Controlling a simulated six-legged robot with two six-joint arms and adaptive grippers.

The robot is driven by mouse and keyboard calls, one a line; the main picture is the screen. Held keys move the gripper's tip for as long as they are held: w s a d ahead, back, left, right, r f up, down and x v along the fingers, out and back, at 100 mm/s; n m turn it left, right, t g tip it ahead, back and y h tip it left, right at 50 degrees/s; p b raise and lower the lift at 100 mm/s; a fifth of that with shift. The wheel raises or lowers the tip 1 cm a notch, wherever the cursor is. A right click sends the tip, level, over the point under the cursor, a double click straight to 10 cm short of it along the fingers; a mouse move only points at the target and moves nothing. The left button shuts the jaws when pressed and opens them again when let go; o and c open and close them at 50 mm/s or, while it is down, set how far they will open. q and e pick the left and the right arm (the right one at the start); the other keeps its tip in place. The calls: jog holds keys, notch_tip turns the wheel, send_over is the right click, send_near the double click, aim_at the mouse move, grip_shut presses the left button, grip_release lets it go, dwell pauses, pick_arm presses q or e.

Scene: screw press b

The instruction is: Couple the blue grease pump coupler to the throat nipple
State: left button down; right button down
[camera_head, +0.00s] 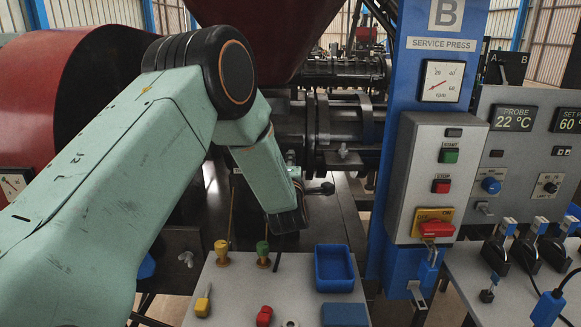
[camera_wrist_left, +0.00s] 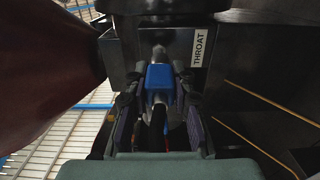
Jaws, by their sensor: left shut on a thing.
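The blue grease pump coupler (camera_wrist_left: 159,77) is between the fingers of my left gripper (camera_wrist_left: 160,84) in the left wrist view, with a dark hose running back from it. The gripper is shut on it. A greyish metal fitting (camera_wrist_left: 158,52), likely the throat nipple, shows just beyond the coupler and looks in line with it. Whether the two touch I cannot tell. A white THROAT label (camera_wrist_left: 202,47) is on the dark housing to the right. In the head view my left arm reaches to the dark machine, and its wrist hides the coupler and nipple. My right gripper is not in view.
A grey bench top (camera_head: 230,290) below holds a blue bin (camera_head: 334,265), yellow and green-topped fittings, a yellow-handled tool (camera_head: 203,303) and a red item (camera_head: 264,316). A control box (camera_head: 425,175) and blue column stand right of my wrist. Dark machine walls are close around the gripper.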

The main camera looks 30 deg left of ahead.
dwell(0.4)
pick_arm(q)
jog(key=shift+w+a+b, duration=0.15)
jog(key=shift+w+b, duration=0.1)
jog(key=shift+b, duration=0.1)
jog(key=shift+b+x, duration=0.65)
jog(key=shift+x, duration=0.45)
jog(key=c, duration=1.1)
grip_release()
jog(key=shift+o, duration=0.2)
jog(key=v, duration=1.2)
